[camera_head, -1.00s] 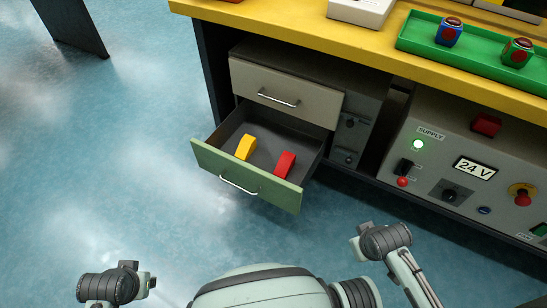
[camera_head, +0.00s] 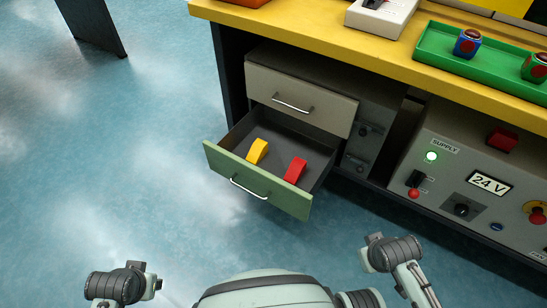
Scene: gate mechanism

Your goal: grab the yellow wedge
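The yellow wedge (camera_head: 257,151) lies in the open lower drawer (camera_head: 255,181), which has a green front and a silver handle. A red wedge (camera_head: 295,169) lies to its right in the same drawer, apart from it. Parts of my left arm (camera_head: 117,285) show at the bottom left, and parts of my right arm (camera_head: 393,254) show at the bottom right. Both are well short of the drawer. The fingers of both grippers are out of the picture or cannot be made out.
A closed beige drawer (camera_head: 300,95) sits above the open one, under the yellow bench top (camera_head: 330,46). A grey supply panel (camera_head: 460,190) stands to the right. A green tray (camera_head: 490,65) with two coloured blocks is on the bench. The floor before the drawer is clear.

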